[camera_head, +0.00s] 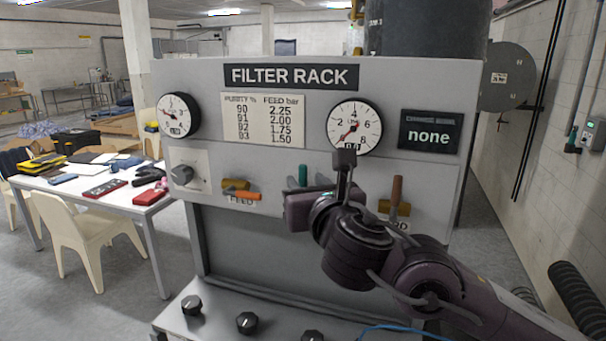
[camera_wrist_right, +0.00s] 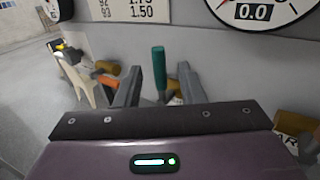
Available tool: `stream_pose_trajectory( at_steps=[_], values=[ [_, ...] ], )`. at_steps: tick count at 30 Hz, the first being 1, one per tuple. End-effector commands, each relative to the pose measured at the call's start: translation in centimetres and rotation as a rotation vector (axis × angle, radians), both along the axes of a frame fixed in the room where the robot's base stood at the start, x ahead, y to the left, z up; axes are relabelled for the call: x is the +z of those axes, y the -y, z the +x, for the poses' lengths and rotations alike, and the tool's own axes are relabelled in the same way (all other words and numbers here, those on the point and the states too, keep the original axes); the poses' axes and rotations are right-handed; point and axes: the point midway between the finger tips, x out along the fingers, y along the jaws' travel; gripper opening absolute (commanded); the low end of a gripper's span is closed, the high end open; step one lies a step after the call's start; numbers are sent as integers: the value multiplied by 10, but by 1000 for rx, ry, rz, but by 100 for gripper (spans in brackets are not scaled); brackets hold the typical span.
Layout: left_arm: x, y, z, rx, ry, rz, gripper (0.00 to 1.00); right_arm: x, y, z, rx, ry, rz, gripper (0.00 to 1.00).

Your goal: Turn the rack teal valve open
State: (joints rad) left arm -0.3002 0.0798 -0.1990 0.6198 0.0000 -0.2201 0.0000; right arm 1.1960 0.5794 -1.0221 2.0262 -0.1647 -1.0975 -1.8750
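The teal valve handle (camera_head: 303,174) stands upright on the front panel of the filter rack (camera_head: 430,185), below the purity table. In the wrist view the teal handle (camera_wrist_right: 159,72) shows between the two grey fingers of my right gripper (camera_wrist_right: 160,80). The fingers are apart, with a visible gap on each side of the handle. I cannot tell how deep the handle sits between them. In the head view my right gripper (camera_head: 300,200) is in front of the panel and hides the lower part of the valve. My left gripper is not in view.
An orange FEED handle (camera_head: 247,195) lies nearly level to the left. A brown handle (camera_head: 397,188) stands upright to the right. Two gauges (camera_head: 179,115) (camera_head: 354,127) and a display reading "none" (camera_head: 429,133) are above. Black knobs (camera_head: 247,322) line the lower ledge.

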Motion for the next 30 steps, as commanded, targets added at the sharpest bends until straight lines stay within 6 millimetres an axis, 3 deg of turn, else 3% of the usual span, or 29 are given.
stream_pose_trajectory(
  at_steps=[7, 17, 25, 30],
  values=[
    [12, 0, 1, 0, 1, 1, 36, 2, -8, 28, 0, 0, 1, 36],
    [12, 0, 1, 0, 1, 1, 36, 1, -9, 32, 0, 1, 2, 36],
    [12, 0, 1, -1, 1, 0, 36, 0, -9, 32, 0, 0, 2, 0],
    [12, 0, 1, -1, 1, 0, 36, 0, -9, 32, 0, 0, 2, 0]
  ],
)
